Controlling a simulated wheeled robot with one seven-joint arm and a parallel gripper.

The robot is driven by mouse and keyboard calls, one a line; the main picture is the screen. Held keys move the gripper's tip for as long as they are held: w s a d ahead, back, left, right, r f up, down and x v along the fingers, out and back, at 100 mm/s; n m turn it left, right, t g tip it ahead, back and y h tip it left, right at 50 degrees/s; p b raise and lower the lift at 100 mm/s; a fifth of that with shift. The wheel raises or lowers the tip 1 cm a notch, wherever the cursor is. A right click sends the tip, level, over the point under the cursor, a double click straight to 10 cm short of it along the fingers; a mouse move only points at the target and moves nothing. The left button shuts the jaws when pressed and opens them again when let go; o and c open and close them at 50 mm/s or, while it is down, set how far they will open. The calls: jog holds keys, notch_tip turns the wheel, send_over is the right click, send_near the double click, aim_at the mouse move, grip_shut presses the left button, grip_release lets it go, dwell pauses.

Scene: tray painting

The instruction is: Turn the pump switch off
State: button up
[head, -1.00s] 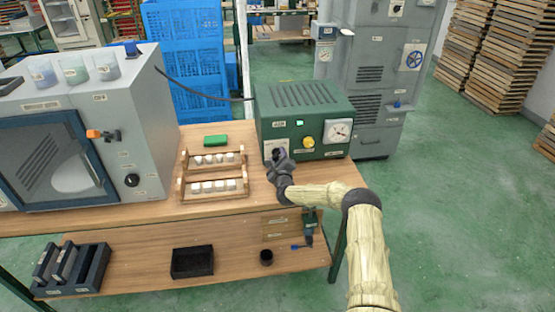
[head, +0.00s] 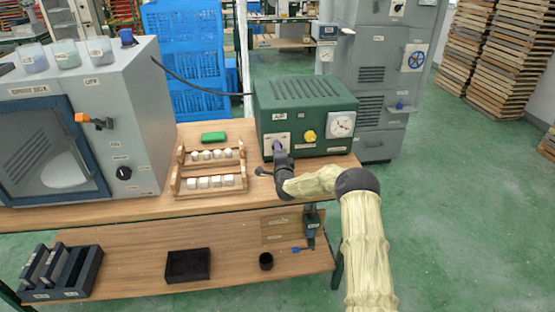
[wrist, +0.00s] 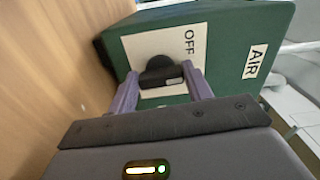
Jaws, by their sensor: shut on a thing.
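In the wrist view the plate (wrist: 140,48) carries the word OFF. The black pump switch (wrist: 157,70) sits on this plate between my two purple fingers. My gripper (wrist: 162,82) is shut on the switch. In the head view my gripper (head: 279,150) is up against the plate and hides the switch. No green glow shows on the box's front now.
A wooden rack (head: 209,169) with several white pieces and a green block (head: 213,137) are left of the pump. A grey cabinet (head: 90,130) stands further left. A black cable runs behind. The bench in front of the rack is clear.

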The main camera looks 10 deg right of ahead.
jog(key=n+b, duration=0.4)
jog(key=n, duration=0.1)
jog(key=shift+f+n, duration=0.3)
jog(key=shift+f, duration=0.1)
jog(key=shift+n+b, duration=0.8)
jog(key=shift+n, duration=0.4)
jog(key=o, duration=1)
jog(key=shift+r, duration=0.1)
jog(key=shift+d, duration=0.1)
jog(key=s+b, duration=0.1)
jog(key=s, duration=1.6)
jog(key=shift+s, duration=0.3)
